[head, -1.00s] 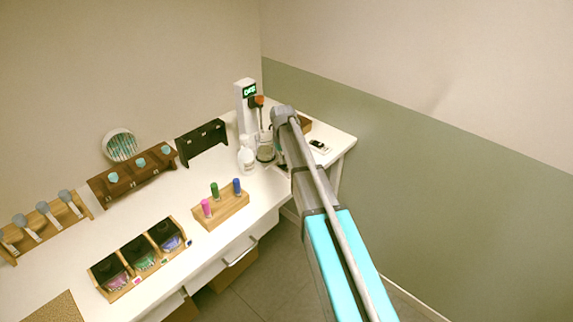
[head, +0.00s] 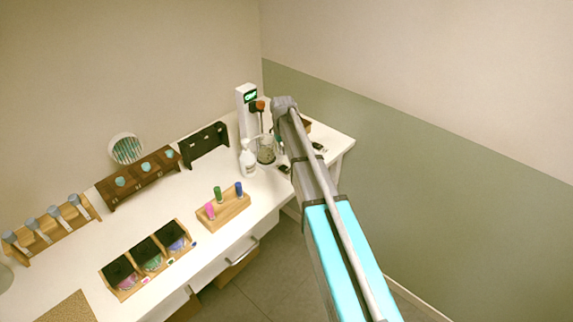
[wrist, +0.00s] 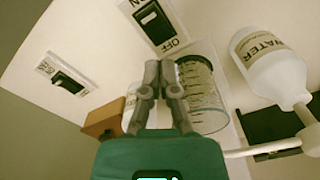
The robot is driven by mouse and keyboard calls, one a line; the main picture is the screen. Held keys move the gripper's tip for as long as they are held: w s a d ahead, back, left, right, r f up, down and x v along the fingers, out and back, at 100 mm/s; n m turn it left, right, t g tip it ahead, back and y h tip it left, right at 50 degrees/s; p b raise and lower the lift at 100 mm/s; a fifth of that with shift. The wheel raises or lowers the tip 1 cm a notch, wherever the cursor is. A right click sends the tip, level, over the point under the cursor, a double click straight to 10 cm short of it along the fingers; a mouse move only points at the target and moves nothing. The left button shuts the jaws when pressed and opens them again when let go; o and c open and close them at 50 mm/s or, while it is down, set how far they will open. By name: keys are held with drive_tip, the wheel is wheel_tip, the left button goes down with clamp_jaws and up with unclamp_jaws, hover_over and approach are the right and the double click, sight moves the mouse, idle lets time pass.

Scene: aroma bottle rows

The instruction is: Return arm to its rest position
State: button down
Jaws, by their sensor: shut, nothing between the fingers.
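My gripper (wrist: 160,72) is shut and empty in the wrist view, its two grey fingers together above the white table. Its tips overlap the near edge of a clear glass beaker (wrist: 203,98); I cannot tell whether they touch. In the head view my arm (head: 318,190) reaches from the lower right up to the table's far right end. There my gripper is mostly hidden behind the arm. The beaker (head: 266,150) stands just left of the arm.
In the head view a rack with three coloured bottles (head: 225,212) stands at the front edge.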

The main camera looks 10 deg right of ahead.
drive_tip(key=shift+r, duration=0.45)
drive_tip(key=shift+s, duration=0.1)
drive_tip(key=s+m, duration=0.1)
drive_tip(key=s, duration=2.8)
drive_tip(key=shift+d, duration=0.25)
